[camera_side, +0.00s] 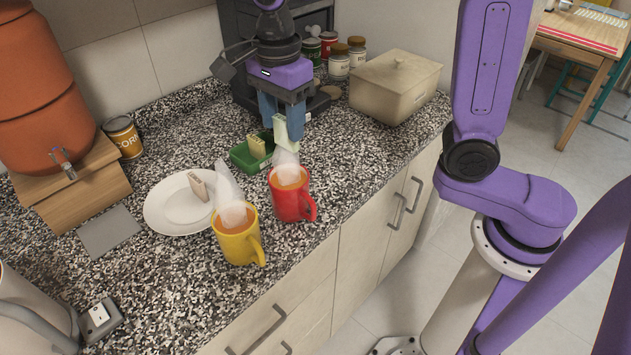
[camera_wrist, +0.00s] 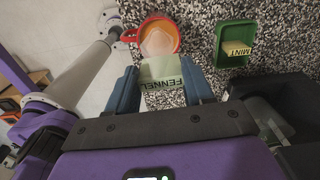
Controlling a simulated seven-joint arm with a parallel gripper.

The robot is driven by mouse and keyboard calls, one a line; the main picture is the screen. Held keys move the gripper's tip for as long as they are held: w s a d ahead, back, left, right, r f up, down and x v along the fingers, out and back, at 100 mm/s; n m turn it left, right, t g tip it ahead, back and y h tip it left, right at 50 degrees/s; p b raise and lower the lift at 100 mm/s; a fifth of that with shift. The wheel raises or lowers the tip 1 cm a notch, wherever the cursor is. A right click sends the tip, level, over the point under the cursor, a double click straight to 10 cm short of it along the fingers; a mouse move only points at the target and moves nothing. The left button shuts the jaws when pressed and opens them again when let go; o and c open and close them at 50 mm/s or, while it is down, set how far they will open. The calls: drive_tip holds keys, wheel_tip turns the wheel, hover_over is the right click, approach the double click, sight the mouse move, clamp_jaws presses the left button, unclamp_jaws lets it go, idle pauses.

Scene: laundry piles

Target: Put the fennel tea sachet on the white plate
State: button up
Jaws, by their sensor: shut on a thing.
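The fennel tea sachet (camera_wrist: 174,76) is pale green with the word FENNEL on it, between my gripper's blue fingers in the wrist view. In the side view the sachet (camera_side: 281,130) hangs from my gripper (camera_side: 282,118), which is shut on it above the counter. It is close to the green tray and behind the red mug. The white plate (camera_side: 168,213) lies on the counter to the left, with a small beige sachet (camera_side: 198,186) standing on its right part.
A green tray (camera_side: 238,158) holds a sachet marked MINT (camera_wrist: 236,50). A beige box (camera_side: 394,85) and jars stand behind right.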

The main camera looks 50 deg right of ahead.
sight(278, 126)
drive_tip(key=w+d+f+n, duration=0.2)
drive_tip(key=d+f+n, duration=0.3)
drive_tip(key=d+n, duration=0.4)
drive_tip(key=w+d+f+n, duration=0.1)
drive_tip(key=d+f+n, duration=0.5)
drive_tip(key=d+n, duration=0.25)
drive_tip(key=w+a+r+n, duration=0.15)
drive_tip(key=a+r, duration=0.25)
drive_tip(key=a, duration=0.9)
drive_tip(key=s+a+r+n, duration=0.1)
drive_tip(key=a+r+n, duration=0.3)
drive_tip(key=a, duration=1)
drive_tip(key=shift+m, duration=0.5)
drive_tip(key=w+a+f, duration=0.2)
drive_tip(key=w+f, duration=0.1)
drive_tip(key=w, duration=0.1)
drive_tip(key=w+a+f, duration=0.2)
drive_tip(key=w+f, duration=0.1)
drive_tip(key=w, duration=0.1)
drive_tip(key=w+a+f, duration=0.3)
drive_tip(key=w, duration=0.1)
drive_tip(key=shift+a, duration=0.1)
drive_tip(key=shift+f, duration=1.7)
